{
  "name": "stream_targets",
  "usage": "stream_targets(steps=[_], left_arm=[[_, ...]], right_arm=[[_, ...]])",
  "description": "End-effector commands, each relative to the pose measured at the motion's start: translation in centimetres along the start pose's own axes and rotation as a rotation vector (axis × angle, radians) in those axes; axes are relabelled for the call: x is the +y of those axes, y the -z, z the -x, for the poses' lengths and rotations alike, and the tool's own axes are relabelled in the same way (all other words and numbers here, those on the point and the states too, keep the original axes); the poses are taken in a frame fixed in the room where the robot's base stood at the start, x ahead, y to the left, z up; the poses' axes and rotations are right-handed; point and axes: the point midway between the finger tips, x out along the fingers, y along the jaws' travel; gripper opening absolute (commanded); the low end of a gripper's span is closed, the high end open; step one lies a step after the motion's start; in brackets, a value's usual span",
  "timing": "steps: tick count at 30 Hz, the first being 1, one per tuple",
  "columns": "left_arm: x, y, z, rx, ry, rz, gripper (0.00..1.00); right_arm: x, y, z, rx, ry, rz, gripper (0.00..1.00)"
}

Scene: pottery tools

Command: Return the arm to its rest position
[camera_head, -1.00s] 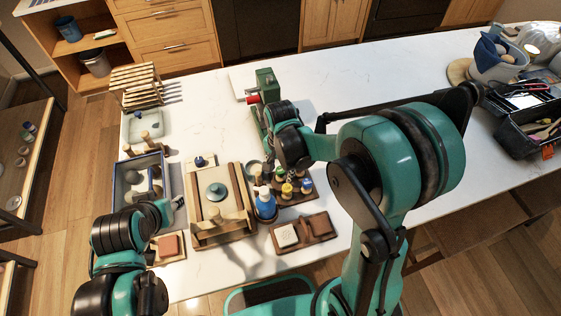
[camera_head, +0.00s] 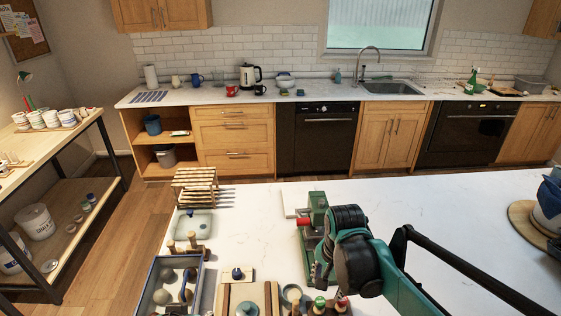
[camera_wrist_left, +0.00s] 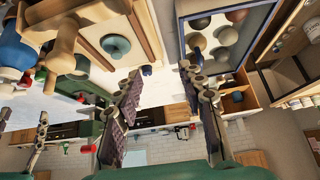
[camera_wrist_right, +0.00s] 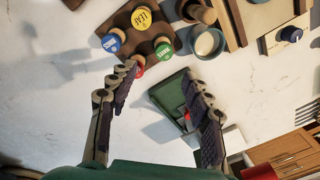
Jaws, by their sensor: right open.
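My right arm (camera_head: 365,262) reaches in from the lower right of the head view, its dark gripper low over the white table. In the right wrist view my right gripper (camera_wrist_right: 160,75) has its two fingers spread, with nothing between them. Beyond them stand a dark green clamp-like tool (camera_wrist_right: 172,100) with a red part and a wooden rack (camera_wrist_right: 145,35) of colour-capped bottles. My left arm is outside the head view. In the left wrist view my left gripper (camera_wrist_left: 163,75) has spread, empty fingers near a wooden box (camera_wrist_left: 100,25) and a blue-grey tray (camera_wrist_left: 245,45).
In the head view, the white table (camera_head: 440,215) is mostly bare behind my right arm. A slatted wooden rack (camera_head: 195,186) and a tray with round pieces (camera_head: 170,285) are at left. A blue-grey pot (camera_head: 548,205) is at the right edge. Counters with a kettle (camera_head: 250,75) stand behind.

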Motion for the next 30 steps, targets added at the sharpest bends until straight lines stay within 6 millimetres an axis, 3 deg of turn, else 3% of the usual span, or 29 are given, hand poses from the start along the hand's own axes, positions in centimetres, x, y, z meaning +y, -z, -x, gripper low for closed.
stream_targets(steps=[6,12,19,30], left_arm=[[0.0,-2.1,-3.0,0.000,0.000,0.000,0.40],[0.0,-3.4,-4.7,0.000,0.000,0.000,0.40],[0.0,-3.9,-5.4,0.000,0.000,0.000,0.40],[0.0,-3.8,-5.3,0.000,0.000,0.000,0.40]], right_arm=[[4.8,-1.9,-1.5,0.183,0.138,0.328,0.50],[7.8,-3.2,-3.3,0.378,0.193,0.601,0.50],[9.2,-3.8,-4.4,0.496,0.197,0.749,0.50],[9.2,-3.8,-4.3,0.505,0.196,0.761,0.50]])
